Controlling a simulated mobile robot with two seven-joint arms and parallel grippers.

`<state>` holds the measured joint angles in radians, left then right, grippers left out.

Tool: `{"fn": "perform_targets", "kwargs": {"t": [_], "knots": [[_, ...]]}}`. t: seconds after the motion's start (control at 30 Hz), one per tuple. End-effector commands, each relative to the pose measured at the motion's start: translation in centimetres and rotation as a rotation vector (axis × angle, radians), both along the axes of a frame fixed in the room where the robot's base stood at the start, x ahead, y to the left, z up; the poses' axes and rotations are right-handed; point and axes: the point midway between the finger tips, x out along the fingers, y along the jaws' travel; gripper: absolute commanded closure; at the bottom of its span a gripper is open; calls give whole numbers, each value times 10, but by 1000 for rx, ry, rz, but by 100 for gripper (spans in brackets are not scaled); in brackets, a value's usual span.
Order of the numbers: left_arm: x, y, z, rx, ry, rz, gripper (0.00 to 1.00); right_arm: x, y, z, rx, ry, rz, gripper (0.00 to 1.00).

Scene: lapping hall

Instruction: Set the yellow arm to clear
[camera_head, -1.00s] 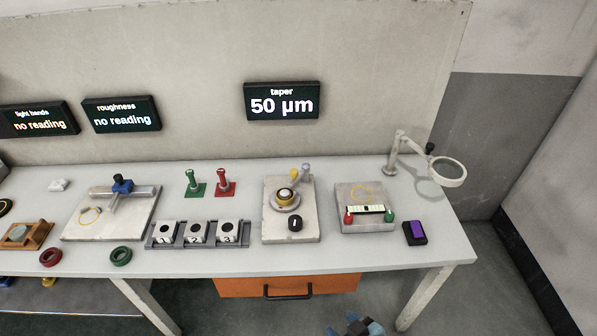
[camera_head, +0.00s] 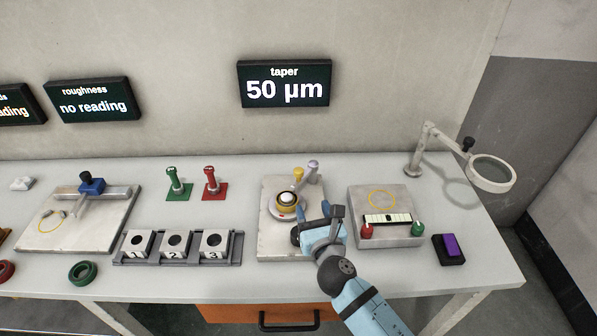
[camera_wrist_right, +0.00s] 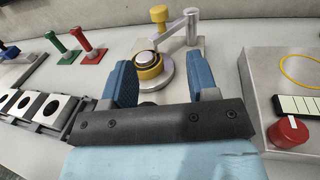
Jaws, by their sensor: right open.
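The yellow arm, a short piece with a yellow knob (camera_head: 298,175), stands at the back of a round turntable unit on a pale plate (camera_head: 270,247). It also shows in the right wrist view as a yellow knob (camera_wrist_right: 159,15) beside a grey metal arm (camera_wrist_right: 190,27). A round dial with a yellow ring (camera_head: 287,201) sits in front of it. My right gripper (camera_head: 328,212) is open and empty over the plate's front right, apart from the knob. In the right wrist view its blue fingers (camera_wrist_right: 163,85) stand either side of the dial. The black knob on the plate is mostly hidden behind the gripper.
A block with a level strip and red and green knobs (camera_head: 400,238) stands close right of the gripper. A magnifier lamp (camera_head: 491,173) is at the back right. Green (camera_head: 177,185) and red (camera_head: 211,185) levers and a numbered rack (camera_head: 176,263) lie left. The taper screen (camera_head: 285,83) reads 50 µm.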

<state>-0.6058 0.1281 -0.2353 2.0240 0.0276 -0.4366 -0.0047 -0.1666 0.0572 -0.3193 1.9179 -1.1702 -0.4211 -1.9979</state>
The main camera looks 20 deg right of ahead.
Motion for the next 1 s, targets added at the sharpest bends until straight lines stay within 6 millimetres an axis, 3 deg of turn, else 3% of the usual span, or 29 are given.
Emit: {"fn": "perform_targets", "kwargs": {"t": [0.17,0.63,0.8,1.0], "knots": [[-3,0,2,-2,3,0,46,19,-1,2,-11,-3,-1,46],[-2,1,-1,2,1,0,46,113,-7,1,-5,-2,-1,46],[-2,1,-2,3,3,1,46,131,-8,1,-6,-2,-1,46],[-2,1,0,2,1,1,46,137,-8,1,-5,-2,-1,46]]}}
